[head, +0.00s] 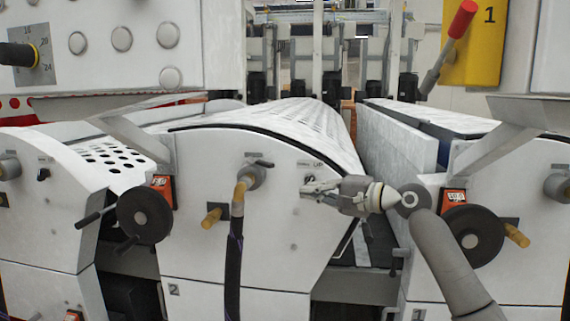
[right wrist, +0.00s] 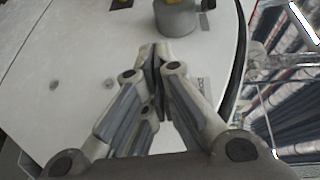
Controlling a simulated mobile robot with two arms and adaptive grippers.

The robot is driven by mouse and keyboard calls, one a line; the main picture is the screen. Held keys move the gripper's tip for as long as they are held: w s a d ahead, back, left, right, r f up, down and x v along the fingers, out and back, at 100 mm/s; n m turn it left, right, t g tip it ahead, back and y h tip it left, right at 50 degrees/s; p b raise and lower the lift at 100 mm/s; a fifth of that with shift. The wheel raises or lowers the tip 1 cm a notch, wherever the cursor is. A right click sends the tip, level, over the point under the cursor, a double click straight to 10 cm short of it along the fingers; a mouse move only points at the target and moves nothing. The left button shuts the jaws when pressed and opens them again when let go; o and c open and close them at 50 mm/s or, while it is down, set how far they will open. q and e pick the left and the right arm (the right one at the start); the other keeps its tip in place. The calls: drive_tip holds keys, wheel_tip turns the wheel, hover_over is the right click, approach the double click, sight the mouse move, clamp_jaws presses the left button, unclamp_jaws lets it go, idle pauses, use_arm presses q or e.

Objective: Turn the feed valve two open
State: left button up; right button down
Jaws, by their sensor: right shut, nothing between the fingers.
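On the white panel marked 2, a grey round valve fitting (head: 250,178) sticks out, with a short dark lever (head: 260,162) at its top. A yellow-brown connector and a dark hose (head: 236,245) hang from it. The fitting shows in the right wrist view (right wrist: 177,20) at the top, ahead of the fingers. My right gripper (head: 305,189) is shut and empty in front of the panel, right of the fitting and apart from it. Its fingertips (right wrist: 154,50) meet in the right wrist view. They partly cover a small switch by the UP label. My left gripper is not in view.
A black handwheel (head: 145,215) is left of the fitting, another (head: 472,236) is at the right unit. A yellow-brown peg (head: 212,217) sticks out below the fitting. A red-handled lever (head: 461,20) is at top right. The panel's middle is flat.

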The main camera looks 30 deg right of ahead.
sight(265, 164)
wheel_tip(265, 164, up, 6)
drive_tip(key=s, duration=0.1)
drive_tip(key=shift+m+t+y, duration=0.3)
drive_tip(key=shift+t+y, duration=0.1)
drive_tip(key=p+x, duration=0.4)
drive_tip(key=x, duration=0.3)
drive_tip(key=shift+w+d, duration=0.1)
drive_tip(key=shift+w, duration=0.25)
drive_tip(key=shift+w+a+f+p, duration=0.1)
drive_tip(key=shift+w+a+p, duration=0.25)
drive_tip(key=shift+w, duration=0.3)
